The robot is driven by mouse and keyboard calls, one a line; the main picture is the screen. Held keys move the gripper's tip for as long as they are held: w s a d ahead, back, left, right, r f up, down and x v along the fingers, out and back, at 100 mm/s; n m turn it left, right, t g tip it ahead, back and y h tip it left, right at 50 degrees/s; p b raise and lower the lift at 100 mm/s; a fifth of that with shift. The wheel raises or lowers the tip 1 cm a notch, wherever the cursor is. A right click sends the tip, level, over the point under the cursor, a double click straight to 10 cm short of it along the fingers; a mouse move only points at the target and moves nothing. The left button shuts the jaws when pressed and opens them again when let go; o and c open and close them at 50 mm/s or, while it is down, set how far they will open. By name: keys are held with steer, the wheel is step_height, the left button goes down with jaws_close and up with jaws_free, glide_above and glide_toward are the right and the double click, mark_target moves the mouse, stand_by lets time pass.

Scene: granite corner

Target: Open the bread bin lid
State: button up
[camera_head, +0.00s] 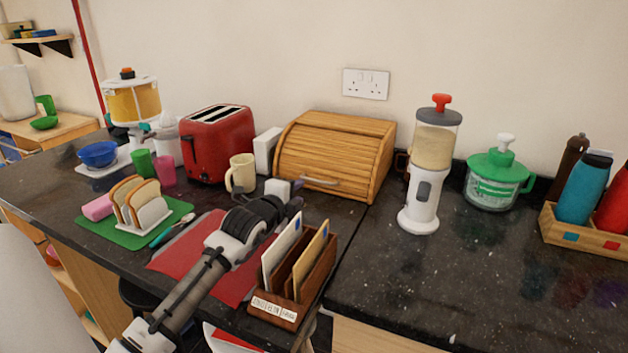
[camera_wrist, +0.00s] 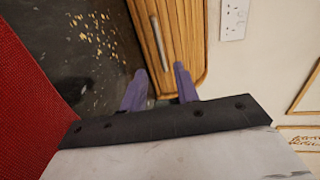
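The bread bin (camera_head: 345,133) is a wooden box with a slatted roll-top lid (camera_head: 322,150), standing against the back wall. The lid is down over the front. A grey bar handle (camera_head: 320,181) runs along its lower edge. In the wrist view, the handle (camera_wrist: 157,38) lies ahead of my gripper (camera_wrist: 160,76), in line with the gap between the purple fingers. The fingers are apart with nothing held. Whether the handle's near end reaches between the tips I cannot tell. In the head view, my gripper (camera_head: 294,203) is in front of the bin, partly hidden by my wrist.
A letter rack (camera_head: 312,277) stands close to the right of my arm. A cream mug (camera_head: 242,172) and red toaster (camera_head: 216,143) are left of the bin. A dispenser (camera_head: 425,190) stands to its right. Crumbs (camera_wrist: 95,35) lie on the dark worktop.

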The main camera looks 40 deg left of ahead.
mark_target(315, 181)
steer(key=p+x, duration=0.2)
steer(key=x, duration=0.7)
steer(key=shift+w+d+f, duration=0.1)
steer(key=shift+c, duration=0.4)
jaws_close()
